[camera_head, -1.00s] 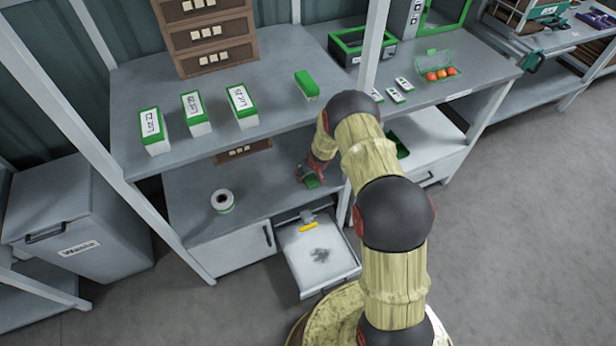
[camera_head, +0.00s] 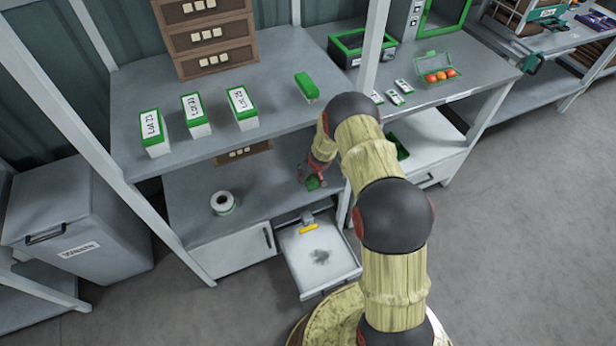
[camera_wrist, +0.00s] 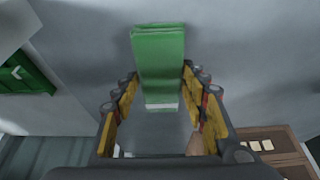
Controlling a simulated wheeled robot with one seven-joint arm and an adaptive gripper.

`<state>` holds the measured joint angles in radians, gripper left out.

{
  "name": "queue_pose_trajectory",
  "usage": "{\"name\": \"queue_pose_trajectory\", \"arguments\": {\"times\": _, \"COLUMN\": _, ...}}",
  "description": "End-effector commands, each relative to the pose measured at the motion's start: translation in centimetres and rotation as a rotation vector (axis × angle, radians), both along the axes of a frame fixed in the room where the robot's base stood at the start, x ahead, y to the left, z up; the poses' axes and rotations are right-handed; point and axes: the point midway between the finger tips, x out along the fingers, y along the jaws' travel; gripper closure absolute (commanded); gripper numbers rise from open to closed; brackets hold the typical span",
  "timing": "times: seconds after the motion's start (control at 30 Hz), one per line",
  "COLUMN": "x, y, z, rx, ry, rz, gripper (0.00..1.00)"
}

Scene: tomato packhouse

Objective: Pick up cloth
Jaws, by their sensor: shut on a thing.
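My gripper (camera_head: 311,179) is over the lower shelf, at the end of the bent arm. It is shut on a green folded cloth (camera_head: 313,183), small and partly hidden by the fingers in the head view. In the wrist view the green cloth (camera_wrist: 158,58) sits between the two fingertips (camera_wrist: 160,82) and sticks out beyond them, with a pale band near its lower end. Whether it touches the shelf I cannot tell.
Below, an open drawer (camera_head: 335,272) holds a yellow item (camera_head: 308,229) and a dark smudge. Labelled green-and-white boxes (camera_head: 243,106) stand on the upper shelf; its post is close to my arm.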

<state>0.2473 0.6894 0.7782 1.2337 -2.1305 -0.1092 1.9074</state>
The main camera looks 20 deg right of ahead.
Motion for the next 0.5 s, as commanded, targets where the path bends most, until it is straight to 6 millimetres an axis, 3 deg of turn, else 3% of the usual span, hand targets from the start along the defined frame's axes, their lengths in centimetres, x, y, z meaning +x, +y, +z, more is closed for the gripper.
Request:
{"name": "queue_pose_trajectory", "arguments": {"times": 0.27, "x": 0.0, "y": 0.0, "z": 0.1, "rx": 0.000, "ry": 0.000, "rz": 0.000, "gripper": 0.82}}
{"name": "queue_pose_trajectory", "arguments": {"times": 0.5, "x": 0.0, "y": 0.0, "z": 1.6, "rx": 0.001, "ry": -0.001, "rz": -0.002, "gripper": 0.82}}
